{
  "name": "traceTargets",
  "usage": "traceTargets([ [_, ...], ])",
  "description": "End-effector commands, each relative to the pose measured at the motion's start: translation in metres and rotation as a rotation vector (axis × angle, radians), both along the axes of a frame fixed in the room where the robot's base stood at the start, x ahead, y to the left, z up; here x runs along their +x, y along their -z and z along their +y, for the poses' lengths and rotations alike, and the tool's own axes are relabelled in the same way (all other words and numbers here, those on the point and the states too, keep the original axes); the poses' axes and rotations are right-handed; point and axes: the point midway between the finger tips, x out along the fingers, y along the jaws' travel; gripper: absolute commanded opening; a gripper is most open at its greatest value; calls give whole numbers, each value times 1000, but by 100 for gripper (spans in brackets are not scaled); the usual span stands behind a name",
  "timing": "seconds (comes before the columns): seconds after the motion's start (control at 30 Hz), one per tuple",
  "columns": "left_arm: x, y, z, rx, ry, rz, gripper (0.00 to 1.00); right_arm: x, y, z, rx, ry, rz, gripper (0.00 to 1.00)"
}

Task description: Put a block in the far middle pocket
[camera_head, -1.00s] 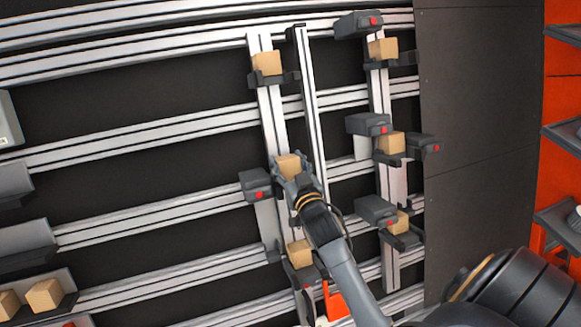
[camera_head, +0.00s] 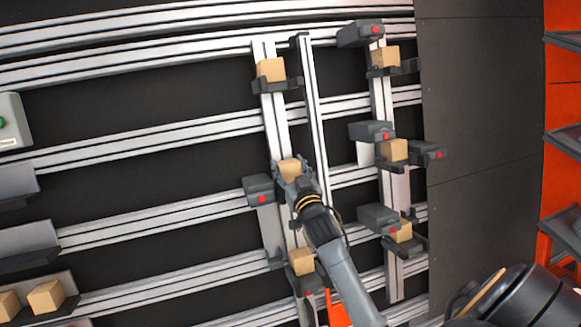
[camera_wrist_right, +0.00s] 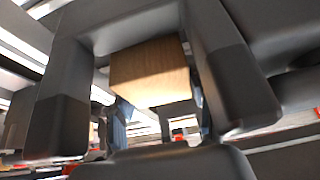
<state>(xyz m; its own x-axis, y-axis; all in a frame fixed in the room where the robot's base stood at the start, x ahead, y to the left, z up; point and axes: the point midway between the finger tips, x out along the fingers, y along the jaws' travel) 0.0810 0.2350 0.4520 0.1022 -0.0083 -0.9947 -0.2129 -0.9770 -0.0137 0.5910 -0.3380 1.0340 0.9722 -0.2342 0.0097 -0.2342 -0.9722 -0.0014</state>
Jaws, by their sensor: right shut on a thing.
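My right gripper (camera_head: 289,178) is shut on a light wooden block (camera_head: 290,168) at the middle of the left upright rail (camera_head: 273,118). The gripper hides most of this block's lower part and whatever pocket is around it. In the right wrist view the block (camera_wrist_right: 150,75) sits between the two dark fingers; I cannot tell whether it is fully seated. Another block (camera_head: 270,68) rests in a dark pocket (camera_head: 277,84) higher on the same rail, and one more block (camera_head: 301,260) sits lower down. My left gripper is not in view.
The right upright rail carries blocks at its top (camera_head: 385,56), middle (camera_head: 394,150) and bottom (camera_head: 402,231), beside dark sensor boxes (camera_head: 372,131) with red dots. A sensor box (camera_head: 259,190) stands left of my gripper. Spare blocks (camera_head: 46,296) lie in a tray at lower left.

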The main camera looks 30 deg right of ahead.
Motion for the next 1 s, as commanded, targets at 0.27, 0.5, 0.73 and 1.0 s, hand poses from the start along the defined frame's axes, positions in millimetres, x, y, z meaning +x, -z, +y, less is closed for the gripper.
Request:
traceTargets([
  [0.27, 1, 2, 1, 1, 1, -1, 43, 5, 1, -4, -6, 4, -3, 16],
  [0.5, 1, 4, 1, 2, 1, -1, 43, 8, 2, -5, -6, 4, -2, 16],
  [0.73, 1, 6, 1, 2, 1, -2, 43, 11, 4, -6, -8, 5, -2, 16],
  [1.0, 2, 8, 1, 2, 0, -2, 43, 14, 6, -8, -8, 7, -1, 16],
])
